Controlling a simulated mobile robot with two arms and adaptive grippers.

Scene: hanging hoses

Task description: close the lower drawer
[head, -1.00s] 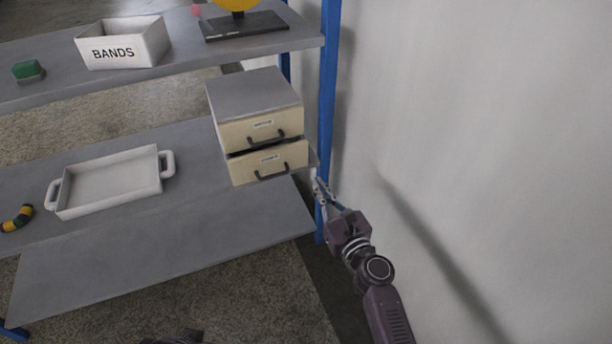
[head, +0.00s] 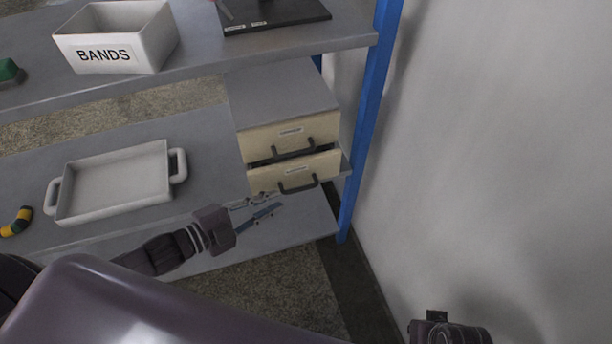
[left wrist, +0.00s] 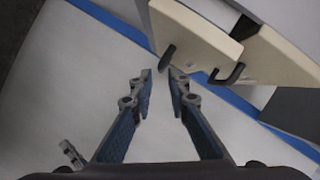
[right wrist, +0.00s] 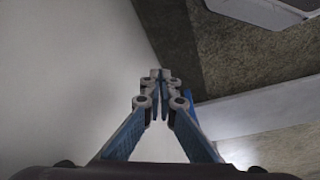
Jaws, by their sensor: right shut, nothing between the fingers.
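The lower drawer (head: 277,180) of a small two-drawer unit has a cream front and a dark handle. It sticks out a little past the upper drawer (head: 275,138), with a dark gap above its front. My left gripper (head: 278,200) is in front of and just below the lower drawer's front, fingers apart and empty. In the left wrist view the lower drawer (left wrist: 198,30) stands beyond the fingertips to the upper right, apart from them. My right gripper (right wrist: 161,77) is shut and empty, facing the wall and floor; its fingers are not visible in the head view.
The unit stands on the lower shelf (head: 200,125) near a blue post (head: 372,100) and a white wall (head: 490,120). A white tray (head: 62,190) is to its left. Above, the upper shelf (head: 200,75) holds a BANDS bin (head: 105,55). My own arm fills the bottom.

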